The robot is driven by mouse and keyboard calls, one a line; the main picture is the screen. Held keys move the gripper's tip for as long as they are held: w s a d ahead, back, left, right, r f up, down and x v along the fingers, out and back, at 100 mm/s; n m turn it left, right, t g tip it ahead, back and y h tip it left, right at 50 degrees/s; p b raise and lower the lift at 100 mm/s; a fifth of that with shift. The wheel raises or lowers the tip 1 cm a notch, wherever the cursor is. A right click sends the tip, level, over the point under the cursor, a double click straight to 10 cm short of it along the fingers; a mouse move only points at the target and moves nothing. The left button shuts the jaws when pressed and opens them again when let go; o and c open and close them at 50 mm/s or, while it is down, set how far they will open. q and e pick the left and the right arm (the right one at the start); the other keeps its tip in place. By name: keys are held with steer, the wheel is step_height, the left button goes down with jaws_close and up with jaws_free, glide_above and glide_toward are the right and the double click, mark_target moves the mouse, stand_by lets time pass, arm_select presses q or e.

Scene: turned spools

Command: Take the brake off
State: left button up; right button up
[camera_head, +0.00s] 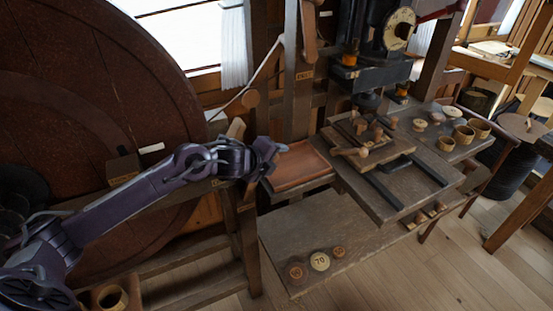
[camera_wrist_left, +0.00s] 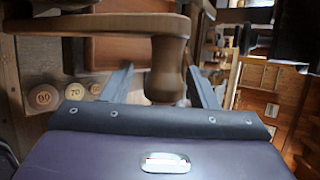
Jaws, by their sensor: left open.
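My left gripper (camera_head: 270,156) is open beside the big dark red wheel (camera_head: 150,75), at the left end of the bench. In the left wrist view its two fingers (camera_wrist_left: 163,78) stand apart, with a turned wooden handle (camera_wrist_left: 168,62) between them. The handle hangs from a wooden bar (camera_wrist_left: 90,24), and I see gaps on both sides of it. A dark wooden block (camera_head: 122,168) sits at the wheel's face near a pale label; I cannot tell whether it is the brake. My right gripper is not in view.
A reddish tray (camera_head: 298,166) lies just right of the gripper. The bench (camera_head: 375,200) carries wooden tools and small cups. Numbered discs (camera_head: 319,261) lie on the lower shelf (camera_head: 300,235). A wooden post (camera_head: 298,100) rises behind the tray.

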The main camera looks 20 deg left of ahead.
arm_select(q)
steer(key=b+v, duration=0.1)
steer(key=v, duration=0.5)
steer(key=shift+s, duration=0.25)
steer(key=shift+r, duration=0.15)
